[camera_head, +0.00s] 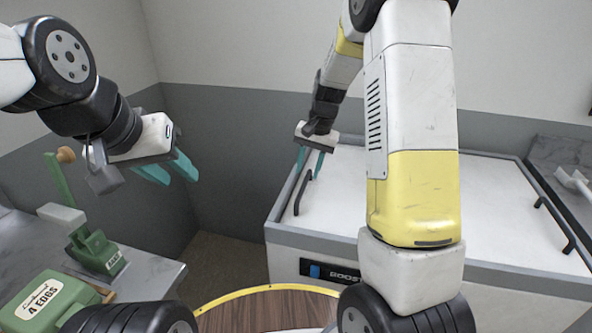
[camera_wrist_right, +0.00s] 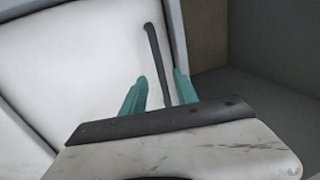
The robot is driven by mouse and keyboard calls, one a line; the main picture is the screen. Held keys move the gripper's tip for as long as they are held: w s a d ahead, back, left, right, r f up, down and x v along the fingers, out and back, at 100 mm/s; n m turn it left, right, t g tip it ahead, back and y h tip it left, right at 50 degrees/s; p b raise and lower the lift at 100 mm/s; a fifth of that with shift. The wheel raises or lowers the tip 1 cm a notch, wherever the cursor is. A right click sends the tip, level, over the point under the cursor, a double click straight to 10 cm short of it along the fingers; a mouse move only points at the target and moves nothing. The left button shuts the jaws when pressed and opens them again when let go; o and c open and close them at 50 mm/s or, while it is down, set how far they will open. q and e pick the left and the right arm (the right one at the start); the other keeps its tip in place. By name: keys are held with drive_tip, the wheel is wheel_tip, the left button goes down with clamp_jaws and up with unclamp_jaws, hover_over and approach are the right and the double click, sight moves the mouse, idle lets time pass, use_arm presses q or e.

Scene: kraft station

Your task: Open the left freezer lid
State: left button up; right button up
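The freezer (camera_head: 315,240) stands at the right with a white top and a black bar handle (camera_head: 297,197) at the left end of its left lid (camera_head: 335,200). The left lid lies flat and looks closed. My right gripper (camera_head: 311,165) is over this handle, fingers pointing down. In the right wrist view the teal fingers (camera_wrist_right: 158,92) are apart, with the handle (camera_wrist_right: 155,55) running between them, and I see no clear contact. My left gripper (camera_head: 168,172) is open and empty in the air at the left, away from the freezer. My right arm hides the middle of the freezer top.
A second black handle (camera_head: 554,224) is at the freezer's right end. A green machine (camera_head: 95,250) and a green egg box (camera_head: 50,303) stand on the left counter (camera_head: 150,272). A round wooden top (camera_head: 260,309) is in front. Grey walls close off the back.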

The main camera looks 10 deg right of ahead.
sight(303, 187)
drive_tip(key=f, duration=0.4)
drive_tip(key=a+f, duration=0.1)
drive_tip(key=shift+w+f, duration=0.2)
drive_tip(key=shift+f, duration=0.2)
clamp_jaws()
idle(1.0)
